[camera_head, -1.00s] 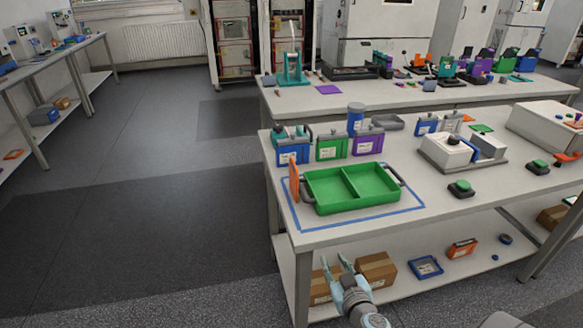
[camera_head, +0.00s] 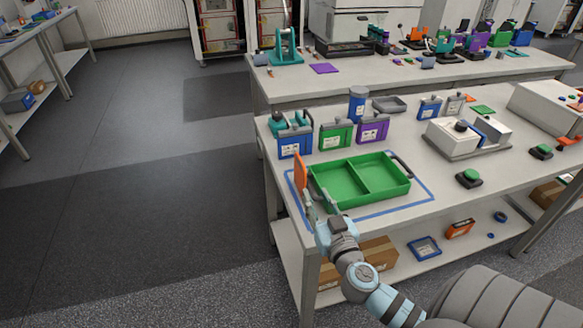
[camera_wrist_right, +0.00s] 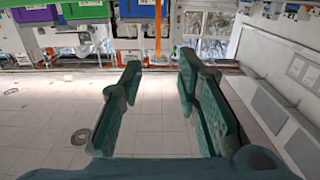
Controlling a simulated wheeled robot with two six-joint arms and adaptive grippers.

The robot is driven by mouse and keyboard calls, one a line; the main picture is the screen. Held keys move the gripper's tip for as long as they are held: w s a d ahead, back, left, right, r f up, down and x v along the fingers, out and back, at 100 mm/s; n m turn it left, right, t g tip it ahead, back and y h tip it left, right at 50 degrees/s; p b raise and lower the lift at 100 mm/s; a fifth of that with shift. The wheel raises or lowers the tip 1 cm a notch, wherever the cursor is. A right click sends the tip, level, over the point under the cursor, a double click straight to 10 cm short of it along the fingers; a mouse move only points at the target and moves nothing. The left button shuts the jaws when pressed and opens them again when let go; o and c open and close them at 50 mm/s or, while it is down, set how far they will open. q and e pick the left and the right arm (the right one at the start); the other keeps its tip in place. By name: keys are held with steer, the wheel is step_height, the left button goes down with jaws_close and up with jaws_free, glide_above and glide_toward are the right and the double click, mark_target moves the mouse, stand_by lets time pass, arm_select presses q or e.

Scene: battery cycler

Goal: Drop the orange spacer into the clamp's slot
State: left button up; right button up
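The orange spacer (camera_head: 300,170) looks like a thin upright plate at the left end of the green tray (camera_head: 347,203). In the right wrist view it seems to be the orange strip (camera_wrist_right: 158,30) beyond the fingers. My right gripper (camera_head: 319,200) is at the table's front-left corner, close to the spacer. Its green fingers stand apart with nothing between them in the wrist view (camera_wrist_right: 160,75). What looks like the clamp (camera_head: 465,154), a grey base with white blocks and a gap, stands right of the tray. My left gripper is not in view.
A blue outline (camera_head: 400,212) surrounds the tray. Blue, green and purple containers (camera_head: 336,134) stand behind it. A green-topped button (camera_head: 469,178) sits in front of the clamp. Boxes (camera_head: 378,252) lie on the lower shelf. The floor to the left is clear.

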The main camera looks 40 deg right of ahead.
mark_target(300, 159)
steer(key=p+x, duration=0.1)
steer(key=x, duration=0.3)
steer(key=r+p+x, duration=0.1)
steer(key=x, duration=0.3)
steer(key=p+x, duration=0.1)
steer(key=x, duration=0.3)
steer(key=shift+w+d+r, duration=0.15)
steer(key=shift+d+r, duration=0.05)
steer(key=shift+r, duration=0.15)
steer(key=shift+f+x, duration=0.25)
steer(key=shift+x, duration=0.7)
jaws_close()
